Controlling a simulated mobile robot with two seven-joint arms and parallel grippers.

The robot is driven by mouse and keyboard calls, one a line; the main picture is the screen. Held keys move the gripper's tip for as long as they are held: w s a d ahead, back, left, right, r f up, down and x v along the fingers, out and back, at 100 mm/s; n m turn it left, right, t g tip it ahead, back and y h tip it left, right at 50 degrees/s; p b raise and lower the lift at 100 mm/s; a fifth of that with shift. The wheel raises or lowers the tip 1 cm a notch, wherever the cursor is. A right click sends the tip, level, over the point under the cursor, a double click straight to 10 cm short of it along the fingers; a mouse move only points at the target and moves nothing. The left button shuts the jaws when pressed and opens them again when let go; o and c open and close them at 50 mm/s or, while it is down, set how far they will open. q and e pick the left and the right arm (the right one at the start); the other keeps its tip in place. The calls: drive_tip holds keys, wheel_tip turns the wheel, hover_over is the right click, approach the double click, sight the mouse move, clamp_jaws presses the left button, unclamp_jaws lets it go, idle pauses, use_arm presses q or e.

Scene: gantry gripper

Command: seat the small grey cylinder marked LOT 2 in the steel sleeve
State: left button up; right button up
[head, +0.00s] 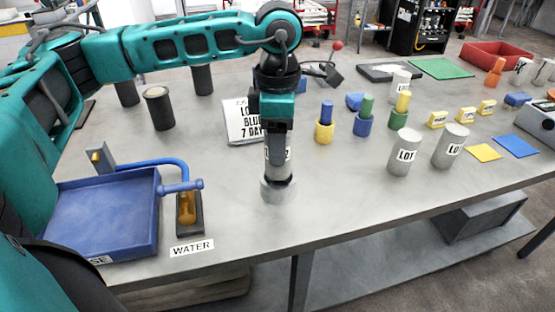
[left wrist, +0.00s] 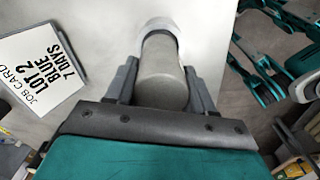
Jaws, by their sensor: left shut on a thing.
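My left gripper (head: 278,160) points down near the middle of the bench and is shut on a small grey cylinder. The cylinder (left wrist: 163,78) shows between the two fingers in the left wrist view. Part of a white label shows on it in the head view, but its lot number cannot be read. The steel sleeve (head: 278,191) stands on the bench directly under the gripper; its pale rim (left wrist: 160,27) rings the far end of the cylinder in the left wrist view. The cylinder's lower end meets the sleeve; how deep it sits I cannot tell. My right gripper is not in view.
A job card (head: 242,121) reading LOT 2 BLUE 7 DAYS lies behind the gripper. A blue tray (head: 105,215) and a WATER label (head: 192,248) are at left. Labelled grey cylinders (head: 404,156) and (head: 450,147) stand at right. The bench between is clear.

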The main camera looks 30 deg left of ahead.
use_arm(q)
drive_tip(key=shift+f, duration=2.3)
drive_tip(key=shift+f, duration=0.15)
drive_tip(key=o, duration=1.4)
wheel_tip(320, 180, up, 12)
drive_tip(key=shift+r, duration=0.15)
drive_tip(key=shift+s, duration=0.1)
